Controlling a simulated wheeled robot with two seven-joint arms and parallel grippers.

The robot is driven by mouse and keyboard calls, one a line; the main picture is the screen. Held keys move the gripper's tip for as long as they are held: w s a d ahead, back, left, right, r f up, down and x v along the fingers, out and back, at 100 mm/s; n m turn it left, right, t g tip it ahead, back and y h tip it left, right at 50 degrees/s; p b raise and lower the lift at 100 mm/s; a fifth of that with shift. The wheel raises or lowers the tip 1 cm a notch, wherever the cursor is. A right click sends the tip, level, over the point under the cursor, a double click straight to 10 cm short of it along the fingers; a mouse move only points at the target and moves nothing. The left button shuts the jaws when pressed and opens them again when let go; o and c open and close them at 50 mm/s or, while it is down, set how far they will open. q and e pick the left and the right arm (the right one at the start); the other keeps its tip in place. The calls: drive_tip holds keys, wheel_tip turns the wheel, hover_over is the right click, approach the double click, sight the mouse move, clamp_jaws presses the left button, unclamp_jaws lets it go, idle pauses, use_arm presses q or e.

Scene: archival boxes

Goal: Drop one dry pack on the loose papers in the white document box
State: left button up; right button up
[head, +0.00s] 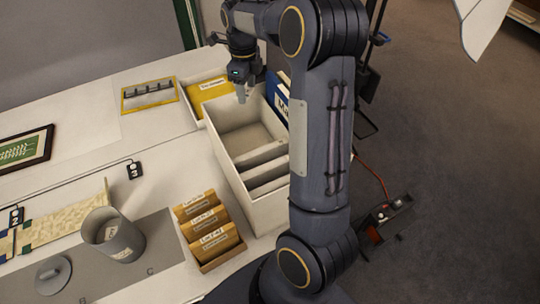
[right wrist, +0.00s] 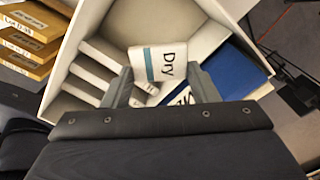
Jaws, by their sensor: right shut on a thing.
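The white document box (head: 240,185) stands open on the table, with several upright white dividers in its near part. My right gripper (head: 241,93) is over the box's far end, pointing down. In the right wrist view, my right gripper (right wrist: 163,88) is shut on a white dry pack (right wrist: 152,64) with a teal stripe and the word "Dry". The open white document box (right wrist: 75,55) shows around and beyond the pack. White pieces with dark print show just below the pack between the fingers; I cannot tell whether they are loose papers. My left gripper is not in view.
A grey cup (head: 118,240) and a grey lid (head: 53,275) are further left. The table ends right of the box.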

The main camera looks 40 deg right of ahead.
drive_tip(key=o, duration=1)
drive_tip(key=shift+o, duration=0.2)
wheel_tip(320, 180, up, 8)
drive_tip(key=shift+f+b, duration=0.1)
drive_tip(key=shift+b, duration=0.25)
drive_tip(key=shift+s+a, duration=0.1)
